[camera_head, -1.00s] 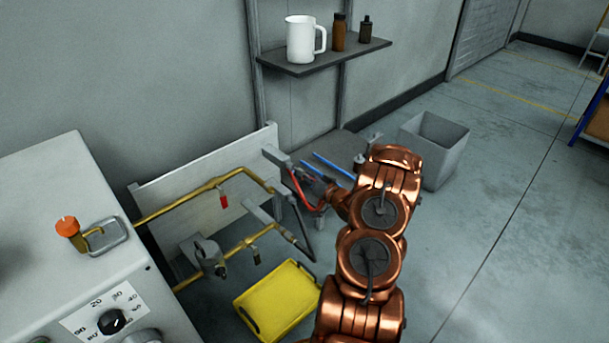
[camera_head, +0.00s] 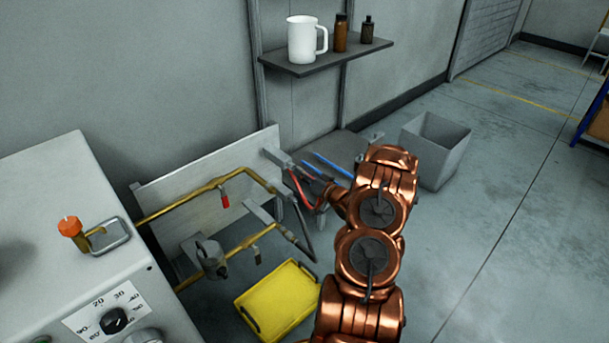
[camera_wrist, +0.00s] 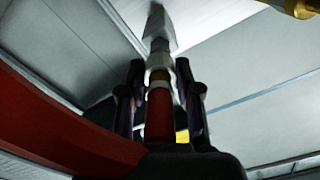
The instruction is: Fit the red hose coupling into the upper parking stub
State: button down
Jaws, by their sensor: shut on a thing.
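My gripper (camera_wrist: 160,95) is shut on the red hose coupling (camera_wrist: 158,115), with a dark finger on each side of it. The coupling's red body and pale metal collar show between the fingers, and the thick red hose curves away on the left. A grey tapering piece (camera_wrist: 158,32) stands in line beyond the collar; I cannot tell whether the two are joined. In the head view my gripper (camera_head: 322,188) is small and partly hidden by my arm, beside the red hose (camera_head: 298,188). The upper parking stub (camera_head: 277,157) appears as a grey bar just left of it.
Brass pipes with a red-handled valve (camera_head: 225,201) run along the pale backboard (camera_head: 165,193). A dark hose (camera_head: 300,240) hangs below. A yellow tray (camera_head: 281,300) lies lower, and a grey bin (camera_head: 435,150) stands right. A shelf (camera_head: 330,58) holds a mug and bottles.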

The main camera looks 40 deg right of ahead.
jog(key=shift+w, duration=0.65)
jog(key=c, duration=0.7)
grip_release()
jog(key=s, duration=1.2)
jog(key=shift+a, duration=0.15)
